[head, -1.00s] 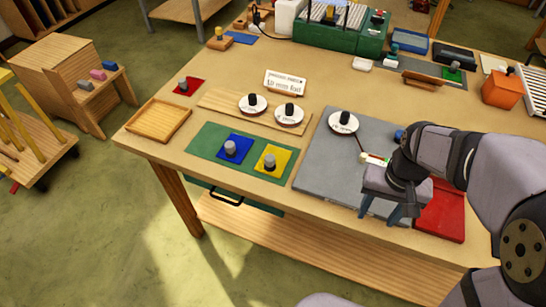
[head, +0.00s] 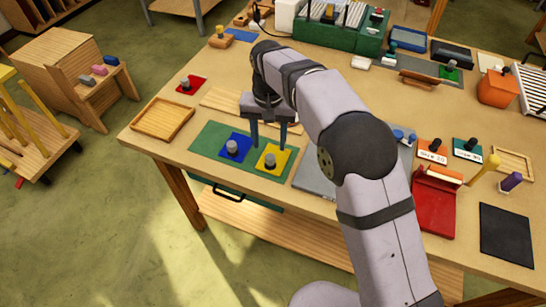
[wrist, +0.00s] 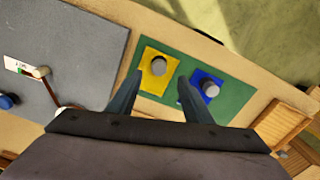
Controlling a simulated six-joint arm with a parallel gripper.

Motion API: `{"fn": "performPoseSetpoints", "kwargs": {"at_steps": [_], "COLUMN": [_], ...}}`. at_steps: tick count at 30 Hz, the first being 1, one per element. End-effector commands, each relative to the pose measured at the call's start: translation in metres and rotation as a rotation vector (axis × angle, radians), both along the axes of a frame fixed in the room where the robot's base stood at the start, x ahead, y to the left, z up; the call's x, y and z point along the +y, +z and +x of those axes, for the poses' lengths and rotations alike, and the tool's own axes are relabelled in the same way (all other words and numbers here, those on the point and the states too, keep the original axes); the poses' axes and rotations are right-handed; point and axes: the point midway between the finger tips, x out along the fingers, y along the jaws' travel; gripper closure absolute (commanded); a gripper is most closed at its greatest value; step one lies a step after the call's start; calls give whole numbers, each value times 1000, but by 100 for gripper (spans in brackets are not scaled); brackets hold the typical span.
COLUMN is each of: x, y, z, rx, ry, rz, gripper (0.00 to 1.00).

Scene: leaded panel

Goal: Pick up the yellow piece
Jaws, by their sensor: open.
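The yellow piece (head: 273,159) is a flat yellow square with a grey knob standing up from it. It lies on the green mat (head: 206,139), to the right of a blue piece (head: 235,147) of the same kind. In the wrist view the yellow piece (wrist: 158,71) is left of the blue piece (wrist: 205,88). My gripper (head: 268,146) is open and empty, pointing down above the mat near the two pieces. Neither finger visibly touches a piece.
A wooden tray (head: 160,119) stands left of the mat. A grey board (head: 312,178) lies to the right, partly behind my arm. A red piece (head: 191,85) with a knob lies farther back. A red tray (head: 434,207) stands at the right.

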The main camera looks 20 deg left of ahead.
Motion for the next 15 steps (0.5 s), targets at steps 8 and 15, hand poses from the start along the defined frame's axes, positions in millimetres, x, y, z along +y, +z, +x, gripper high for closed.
{"fn": "performPoseSetpoints", "kwargs": {"at_steps": [8,15], "x": [-1,-1], "y": [-15,-22], "z": [0,0], "rx": [2,1], "ry": [0,0], "rz": [-3,0], "gripper": [54,54]}}
